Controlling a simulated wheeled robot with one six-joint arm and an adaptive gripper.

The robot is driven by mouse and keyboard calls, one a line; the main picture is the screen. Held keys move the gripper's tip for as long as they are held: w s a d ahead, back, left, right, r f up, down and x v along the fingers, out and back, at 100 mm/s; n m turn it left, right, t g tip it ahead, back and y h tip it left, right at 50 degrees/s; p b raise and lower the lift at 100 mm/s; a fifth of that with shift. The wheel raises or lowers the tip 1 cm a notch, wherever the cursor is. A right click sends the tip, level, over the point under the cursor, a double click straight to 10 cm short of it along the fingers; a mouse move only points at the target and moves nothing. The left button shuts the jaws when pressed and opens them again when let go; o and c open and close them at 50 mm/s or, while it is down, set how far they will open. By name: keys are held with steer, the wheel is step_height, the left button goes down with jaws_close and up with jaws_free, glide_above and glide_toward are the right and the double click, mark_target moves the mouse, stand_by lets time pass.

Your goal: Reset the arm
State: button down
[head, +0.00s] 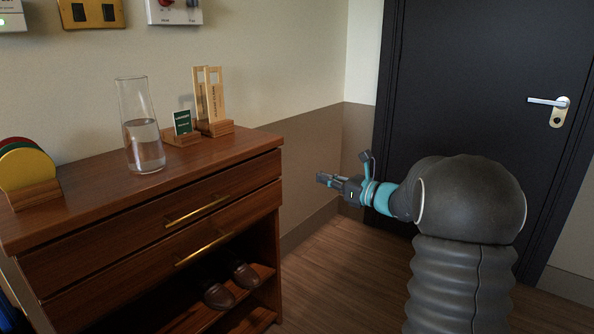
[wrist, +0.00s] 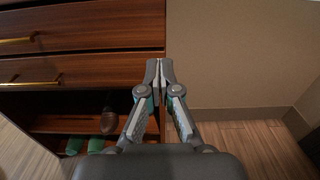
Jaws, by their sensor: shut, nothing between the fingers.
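My gripper (head: 322,178) is held out to the left of my arm in the head view, just right of the wooden cabinet (head: 262,165) and about level with its drawers. In the wrist view my gripper (wrist: 159,66) is shut, with its two fingertips together and nothing between them. Behind the fingertips there, the cabinet's right edge (wrist: 160,28) meets the beige wall. My arm is bent, with its large grey joint in front of the dark door.
On the cabinet stand a glass carafe of water (head: 145,150), a small green sign (head: 182,122), a wooden holder (head: 214,127) and coloured discs (head: 28,165). Brown shoes (head: 218,295) sit on the lower shelf; green slippers (wrist: 96,145) show too. The dark door (head: 460,80) is at right.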

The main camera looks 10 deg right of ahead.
steer(key=s+a+f+n+g+h, duration=0.2)
steer(key=s+a+f+n+g, duration=0.15)
steer(key=s+f+n, duration=0.3)
steer(key=s+a+f+n+g+h, duration=0.1)
steer(key=s+a+f+n+g, duration=0.1)
steer(key=s+f+n+g, duration=0.5)
steer(key=s+a+r+n+h, duration=0.15)
steer(key=s+n+h, duration=0.75)
steer(key=s, duration=1.2)
steer(key=s+a+r+n+t+p, duration=0.1)
steer(key=s+a+r+n+t, duration=0.1)
steer(key=s+r+n, duration=0.3)
steer(key=shift+s+a+r+y, duration=0.3)
steer(key=shift+s+r, duration=0.3)
steer(key=shift+s, duration=0.15)
steer(key=shift+n, duration=0.25)
